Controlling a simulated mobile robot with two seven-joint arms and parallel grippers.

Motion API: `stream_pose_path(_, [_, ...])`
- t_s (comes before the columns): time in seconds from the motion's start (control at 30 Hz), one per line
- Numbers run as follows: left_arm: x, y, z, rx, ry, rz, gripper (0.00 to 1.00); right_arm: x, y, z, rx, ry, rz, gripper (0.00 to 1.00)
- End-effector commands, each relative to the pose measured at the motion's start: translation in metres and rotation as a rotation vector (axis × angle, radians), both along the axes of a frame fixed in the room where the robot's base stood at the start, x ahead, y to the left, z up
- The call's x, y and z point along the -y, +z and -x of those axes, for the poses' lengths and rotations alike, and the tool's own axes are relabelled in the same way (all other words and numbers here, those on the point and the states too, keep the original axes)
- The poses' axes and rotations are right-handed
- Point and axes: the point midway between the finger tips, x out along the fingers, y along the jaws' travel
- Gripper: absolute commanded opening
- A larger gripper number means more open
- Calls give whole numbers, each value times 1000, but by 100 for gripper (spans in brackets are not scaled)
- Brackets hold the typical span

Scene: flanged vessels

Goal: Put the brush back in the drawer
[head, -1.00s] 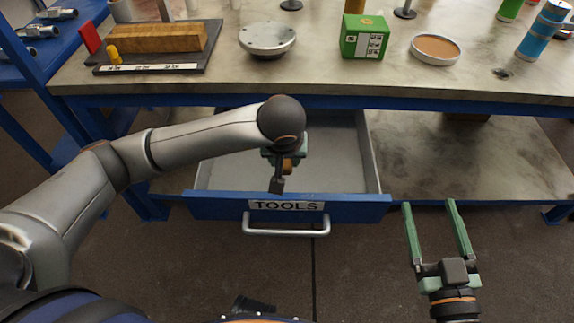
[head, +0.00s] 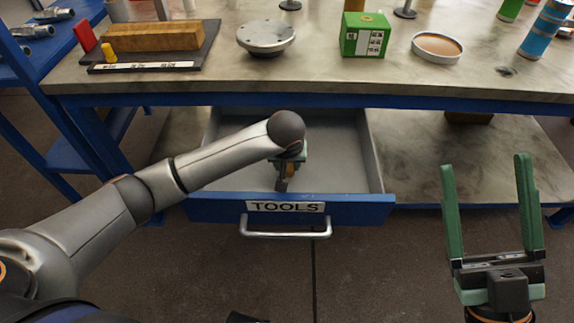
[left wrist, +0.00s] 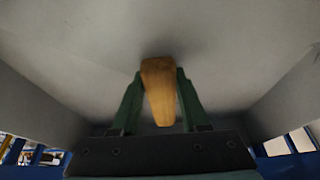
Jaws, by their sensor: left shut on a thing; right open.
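The open drawer (head: 345,150), labelled TOOLS, is pulled out below the workbench. My left gripper (head: 293,158) points down into it, partly hidden by its own wrist. In the left wrist view, its green fingers are shut on the brush (left wrist: 160,92), of which a light wooden part shows. The grey drawer floor (left wrist: 235,50) lies beyond it; I cannot tell whether the brush touches it. Bristles are not visible. My right gripper (head: 484,165) is open and empty, in front of the bench to the right of the drawer.
The workbench (head: 330,82) above holds a wooden block (head: 155,37) on a dark board, a metal flange (head: 266,38), a green box (head: 364,35) and a round dish (head: 437,46). A blue rack stands at the left. The drawer's visible floor looks otherwise empty.

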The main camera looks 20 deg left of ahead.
Motion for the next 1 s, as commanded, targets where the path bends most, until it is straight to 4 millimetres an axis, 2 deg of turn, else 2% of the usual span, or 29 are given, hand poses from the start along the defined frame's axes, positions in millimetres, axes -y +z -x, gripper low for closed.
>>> stream_pose_path(0.4, [0, -4, -1, 2, 0, -1, 0, -1, 1, 4, 21, 5, 0, 79])
stream_pose_path(0.43, [0, -3, 0, 1, 0, 0, 47, -1, 3, 4, 25, 7, -1, 79])
stream_pose_path(0.7, [0, -3, 0, 1, 0, 0, 74, -1, 3, 4, 23, 7, -1, 79])
stream_pose_path(1.0, [0, 1, 0, 1, 1, 1, 74, -1, 6, 3, 18, 6, -1, 79])
